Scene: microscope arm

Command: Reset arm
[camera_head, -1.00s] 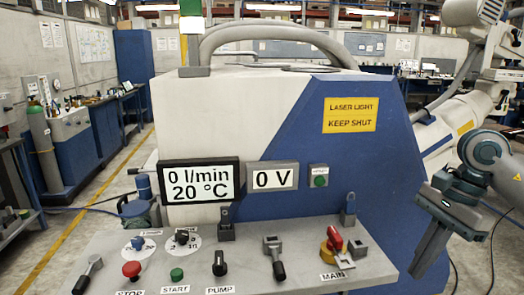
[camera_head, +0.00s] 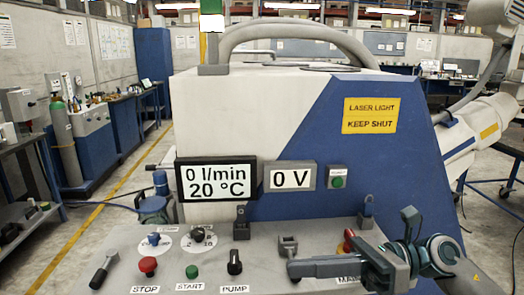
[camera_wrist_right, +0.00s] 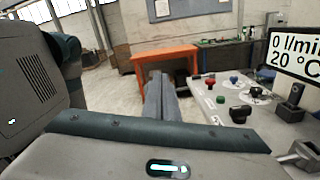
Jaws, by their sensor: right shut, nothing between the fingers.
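My right gripper (camera_head: 292,268) reaches in from the lower right in the head view, low over the grey control panel (camera_head: 130,245). Its fingers are shut and empty, pointing left. They pass in front of a grey lever bracket (camera_head: 288,243), hiding its black handle; I cannot tell whether they touch. The red main switch (camera_head: 349,240) is partly covered by the gripper. In the right wrist view the shut fingers (camera_wrist_right: 160,85) stand together. A white jointed part (camera_head: 490,14) and white tube (camera_head: 475,145) show at the right, cut off. My left gripper is out of view.
A white and blue machine (camera_head: 270,115) stands behind the panel, its displays (camera_head: 217,180) reading 0 l/min, 20 °C and 0 V. Red stop (camera_head: 147,265), green start (camera_head: 192,272) and black pump (camera_head: 234,262) controls sit left. An orange table (camera_wrist_right: 165,55) stands beyond.

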